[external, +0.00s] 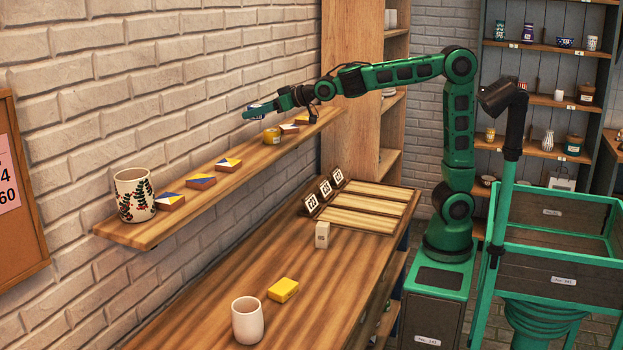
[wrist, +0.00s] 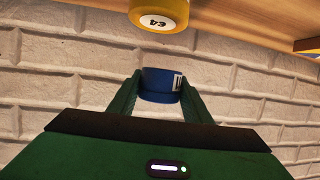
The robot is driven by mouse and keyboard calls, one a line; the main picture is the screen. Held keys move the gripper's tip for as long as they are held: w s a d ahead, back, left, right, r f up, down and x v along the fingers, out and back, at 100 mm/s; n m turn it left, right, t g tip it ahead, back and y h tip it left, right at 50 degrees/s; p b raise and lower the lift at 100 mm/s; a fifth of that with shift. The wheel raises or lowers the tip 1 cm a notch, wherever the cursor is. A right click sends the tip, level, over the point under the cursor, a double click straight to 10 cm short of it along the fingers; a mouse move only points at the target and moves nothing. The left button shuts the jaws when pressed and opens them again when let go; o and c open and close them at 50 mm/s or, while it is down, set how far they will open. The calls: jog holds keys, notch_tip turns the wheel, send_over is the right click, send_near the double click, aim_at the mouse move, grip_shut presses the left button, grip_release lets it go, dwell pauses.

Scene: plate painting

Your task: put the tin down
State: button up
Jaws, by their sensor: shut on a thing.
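My gripper (external: 258,112) is shut on a blue tin (wrist: 160,84) with a white barcode label. In the wrist view the tin sits between both fingers (wrist: 160,95). In the external view my gripper is above the wall shelf (external: 130,233), close to the yellow tin (external: 271,135) standing on it; the held tin shows only as a small blue patch there. The yellow tin also shows at the top of the wrist view (wrist: 158,12), with a white label, apart from the blue tin. The blue tin's underside is not clear.
The brick wall (external: 120,90) runs right behind the shelf. The worktop below holds a white cup (external: 248,321), a yellow box (external: 283,290) and a pale block (external: 322,235).

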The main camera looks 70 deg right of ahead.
jog(key=s+a+y, duration=0.1)
jog(key=a, duration=0.6)
jog(key=s+a+f+n, duration=0.1)
jog(key=s+a, duration=0.1)
jog(key=a, duration=0.5)
jog(key=s+a+f+n+y, duration=0.1)
jog(key=a, duration=0.6)
jog(key=shift+s+g+y, duration=0.3)
jog(key=shift+s, duration=0.05)
jog(key=s+a+f+n+y, duration=0.1)
jog(key=s+a, duration=0.5)
jog(key=a, duration=0.3)
jog(key=s+a+f+n+y, duration=0.1)
jog(key=s+a+f, duration=0.1)
jog(key=s+a, duration=0.5)
jog(key=m+g+h, duration=0.1)
jog(key=m+h, duration=1.1)
jog(key=h, duration=0.2)
send_over(331, 302)
notch_tip(331, 302, down, 30)
jog(key=shift+r, duration=0.1)
jog(key=shift+f, duration=3.7)
